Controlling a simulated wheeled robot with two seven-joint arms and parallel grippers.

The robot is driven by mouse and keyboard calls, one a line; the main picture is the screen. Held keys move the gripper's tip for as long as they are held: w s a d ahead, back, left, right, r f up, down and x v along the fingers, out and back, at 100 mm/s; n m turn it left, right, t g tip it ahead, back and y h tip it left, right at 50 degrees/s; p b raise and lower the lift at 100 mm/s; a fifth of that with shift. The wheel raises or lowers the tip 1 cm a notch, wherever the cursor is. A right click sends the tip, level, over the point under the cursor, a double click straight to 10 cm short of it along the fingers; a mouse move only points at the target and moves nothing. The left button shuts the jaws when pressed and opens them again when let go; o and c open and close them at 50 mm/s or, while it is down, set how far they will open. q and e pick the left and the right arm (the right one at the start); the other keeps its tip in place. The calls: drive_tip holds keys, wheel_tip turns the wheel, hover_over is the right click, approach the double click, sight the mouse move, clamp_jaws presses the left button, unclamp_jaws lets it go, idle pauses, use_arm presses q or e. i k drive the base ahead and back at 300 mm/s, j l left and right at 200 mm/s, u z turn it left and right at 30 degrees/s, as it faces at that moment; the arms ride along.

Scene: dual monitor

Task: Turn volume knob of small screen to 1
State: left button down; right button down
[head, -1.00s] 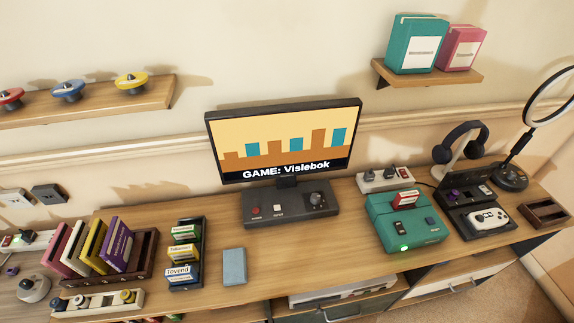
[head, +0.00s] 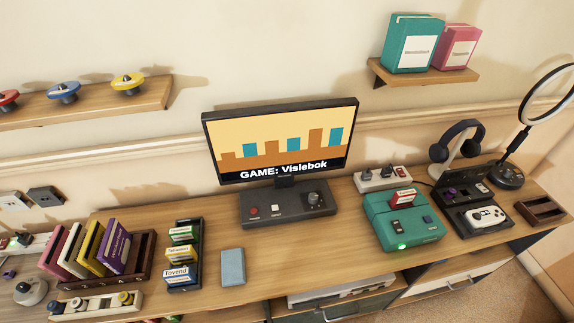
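One screen (head: 283,142) stands at the middle of the desk, lit and showing "GAME: Vislebok" under a blocky picture. Its dark base (head: 288,208) carries a red button (head: 254,211), a white button (head: 276,208) and a round dark knob (head: 314,199) at the right. The knob's pointer and any scale marks are too small to read. No second screen is in view, so I cannot tell whether this is the small one. Neither of my grippers is in view.
A teal console (head: 403,221) with a red cartridge and green light stands right of the screen. Cartridge racks (head: 183,255) stand left. A blue box (head: 233,266) lies in front of the base.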

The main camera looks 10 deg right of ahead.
sight(313, 199)
drive_tip(key=l+z, duration=0.3)
drive_tip(key=z, duration=0.2)
drive_tip(key=l+z, duration=0.3)
drive_tip(key=z, duration=0.2)
